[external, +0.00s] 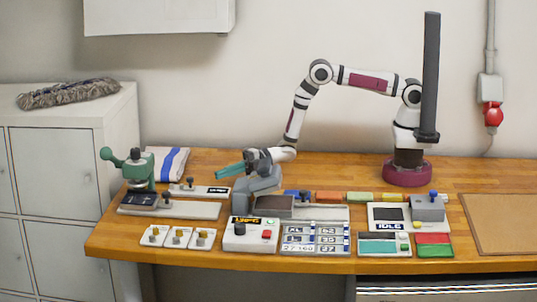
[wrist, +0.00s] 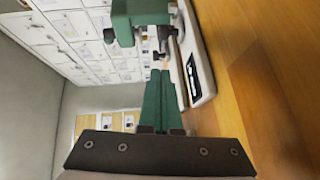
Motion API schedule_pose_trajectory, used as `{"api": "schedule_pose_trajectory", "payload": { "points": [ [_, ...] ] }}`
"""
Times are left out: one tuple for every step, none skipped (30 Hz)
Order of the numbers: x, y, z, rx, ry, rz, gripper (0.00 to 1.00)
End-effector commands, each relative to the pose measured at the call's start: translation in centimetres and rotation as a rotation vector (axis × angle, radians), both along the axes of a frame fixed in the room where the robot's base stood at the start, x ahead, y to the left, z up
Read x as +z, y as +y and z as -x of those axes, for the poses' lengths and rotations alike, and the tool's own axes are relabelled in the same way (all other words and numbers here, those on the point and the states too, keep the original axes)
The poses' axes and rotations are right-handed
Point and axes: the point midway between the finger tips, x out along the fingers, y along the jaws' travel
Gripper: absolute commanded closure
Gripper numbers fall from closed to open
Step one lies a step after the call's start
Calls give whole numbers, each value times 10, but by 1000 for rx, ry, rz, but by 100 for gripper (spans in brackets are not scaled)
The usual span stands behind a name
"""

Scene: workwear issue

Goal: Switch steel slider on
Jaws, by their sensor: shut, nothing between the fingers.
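A pale slider plate (external: 207,191) with a small dark knob and a black label lies at the left of the bench. It also shows in the wrist view (wrist: 202,75), just right of my fingers. I cannot read its label or tell the slider's state, nor be certain that it is the steel slider. A longer pale plate (external: 190,211) with a dark knob lies in front of it. My gripper (external: 218,174) has green fingers, shut and empty, pointing left above and behind the labelled plate. In the wrist view the fingertips (wrist: 158,72) are together.
A green press (external: 138,170) stands left of the slider plate, ahead of my fingers in the wrist view (wrist: 140,15). A striped cloth (external: 168,162) lies behind. A grey machine (external: 257,187) stands beneath my wrist. Three small switches (external: 177,238) and several panels line the front edge.

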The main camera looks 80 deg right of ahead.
Motion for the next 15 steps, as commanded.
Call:
{"api": "schedule_pose_trajectory", "payload": {
  "points": [
    [1,-8,9,-2,2,1,100],
    [2,-12,15,-2,2,1,100],
    [3,-17,22,-1,2,1,100],
    [3,-21,27,-2,2,1,100],
    [4,-25,32,-1,1,1,100],
    [5,-28,38,-1,1,0,100],
    [5,-31,41,-1,1,1,100],
    [6,-34,44,-1,1,1,100],
    [7,-36,48,0,0,0,100],
    [7,-38,50,0,1,1,100],
    [7,-39,52,0,1,1,100],
    [7,-40,54,1,0,0,100],
    [7,-40,55,1,0,0,100],
    [8,-41,56,1,-1,1,100],
    [8,-41,56,2,-1,0,100]
  ]
}}
